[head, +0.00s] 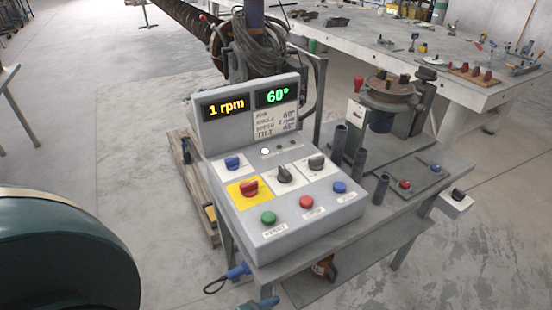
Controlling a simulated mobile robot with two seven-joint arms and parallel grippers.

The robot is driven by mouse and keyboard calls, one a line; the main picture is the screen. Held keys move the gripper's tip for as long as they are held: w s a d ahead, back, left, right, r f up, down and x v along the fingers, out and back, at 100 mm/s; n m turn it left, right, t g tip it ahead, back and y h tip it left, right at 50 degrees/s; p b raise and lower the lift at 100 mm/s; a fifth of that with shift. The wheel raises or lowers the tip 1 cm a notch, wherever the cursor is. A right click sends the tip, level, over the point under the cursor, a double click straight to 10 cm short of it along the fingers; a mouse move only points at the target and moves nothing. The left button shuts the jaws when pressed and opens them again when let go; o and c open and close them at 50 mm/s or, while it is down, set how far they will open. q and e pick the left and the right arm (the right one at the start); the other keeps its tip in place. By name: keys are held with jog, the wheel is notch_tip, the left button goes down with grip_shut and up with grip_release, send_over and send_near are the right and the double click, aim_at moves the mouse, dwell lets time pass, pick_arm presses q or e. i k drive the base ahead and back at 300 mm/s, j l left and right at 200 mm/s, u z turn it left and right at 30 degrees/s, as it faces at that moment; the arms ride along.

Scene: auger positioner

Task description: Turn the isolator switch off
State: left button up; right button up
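The isolator switch appears to be the red rotary knob (249,187) on a yellow plate (236,193). It is at the left of the sloped face of a grey control box (282,232) in the head view. The knob's grip seems to lie roughly across the plate; its marked position is too small to read. Two displays on the box are lit: an amber one (226,107) reads 1 rpm and a green one (275,96) reads 60°. Neither of my grippers is in view, and nothing touches the knob.
Nearby are a blue knob (233,163), black knobs (284,173), and green (268,218), red (306,202) and blue (339,187) buttons. Dark upright tubes (338,146) stand right of the box. A blue plug (238,270) hangs at the front. The floor at left is mostly open.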

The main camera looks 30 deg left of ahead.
aim_at(250, 189)
jog(key=j+u, duration=0.1)
jog(key=u, duration=0.4)
jog(key=k+j+u, duration=0.1)
jog(key=u, duration=0.4)
jog(key=j, duration=0.1)
